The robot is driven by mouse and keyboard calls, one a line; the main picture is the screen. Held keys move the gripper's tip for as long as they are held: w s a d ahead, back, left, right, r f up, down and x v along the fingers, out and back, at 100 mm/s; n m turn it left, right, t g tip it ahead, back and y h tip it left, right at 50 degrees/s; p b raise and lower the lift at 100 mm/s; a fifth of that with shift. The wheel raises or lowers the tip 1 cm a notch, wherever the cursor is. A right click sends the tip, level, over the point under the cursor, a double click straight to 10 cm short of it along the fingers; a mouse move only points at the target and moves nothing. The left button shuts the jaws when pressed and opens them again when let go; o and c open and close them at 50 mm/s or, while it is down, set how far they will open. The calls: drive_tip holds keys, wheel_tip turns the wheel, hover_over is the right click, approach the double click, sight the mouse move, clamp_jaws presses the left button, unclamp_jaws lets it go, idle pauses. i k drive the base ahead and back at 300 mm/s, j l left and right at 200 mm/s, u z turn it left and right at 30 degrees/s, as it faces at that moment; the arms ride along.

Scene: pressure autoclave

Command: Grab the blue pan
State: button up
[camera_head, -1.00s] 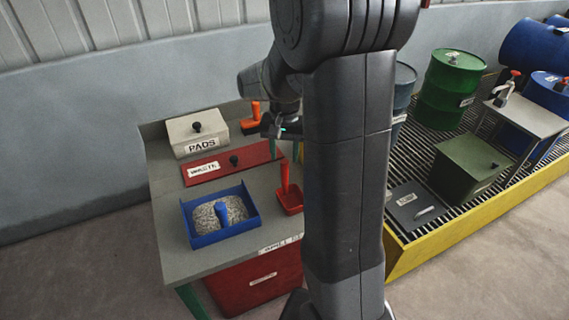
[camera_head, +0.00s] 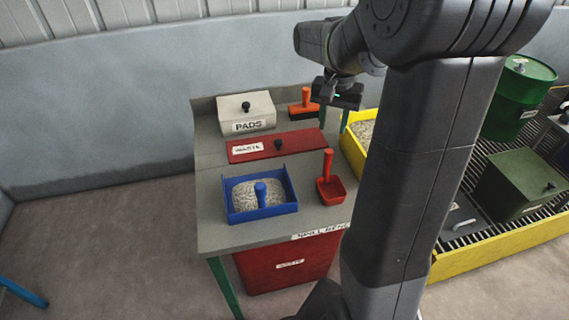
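The blue pan (camera_head: 235,214) is an open, low-walled tray on the grey bench, near its front edge. It holds a heap of pale granules, and a blue upright handle (camera_head: 261,195) stands in the heap. My gripper (camera_head: 334,120) is above the back right of the bench, to the right of and behind the pan, well apart from it. Its two greenish fingers look spread, with nothing seen between them. Part of the gripper's body hides what lies behind it.
A red scoop (camera_head: 331,190) lies right of the pan. Behind are a red lid (camera_head: 300,142), a white PADS box (camera_head: 247,115) and an orange-handled brush (camera_head: 305,105). A yellow-edged grated platform (camera_head: 480,254) with a green drum (camera_head: 519,98) is at right.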

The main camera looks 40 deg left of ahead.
sight(248, 198)
drive_tip(key=u, duration=1.85)
